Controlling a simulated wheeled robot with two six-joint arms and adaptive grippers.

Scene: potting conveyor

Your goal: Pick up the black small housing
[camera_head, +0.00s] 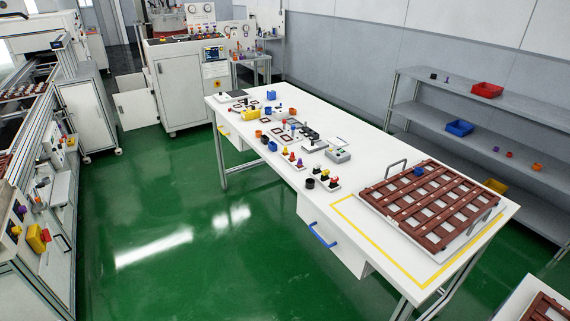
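Neither of my grippers shows in the head view. A long white table (345,183) holds many small parts. A small black cylindrical piece (310,184) stands near its front edge, and it may be the black small housing. A larger black part (310,134) lies farther back among mixed parts. At this size I cannot tell for sure which black piece is the housing.
A brown slatted rack (437,189) with metal handles fills the table's right end. Shelves behind hold a red bin (487,90) and a blue bin (459,128). A white machine (181,92) stands at the back. The green floor (180,210) left of the table is clear.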

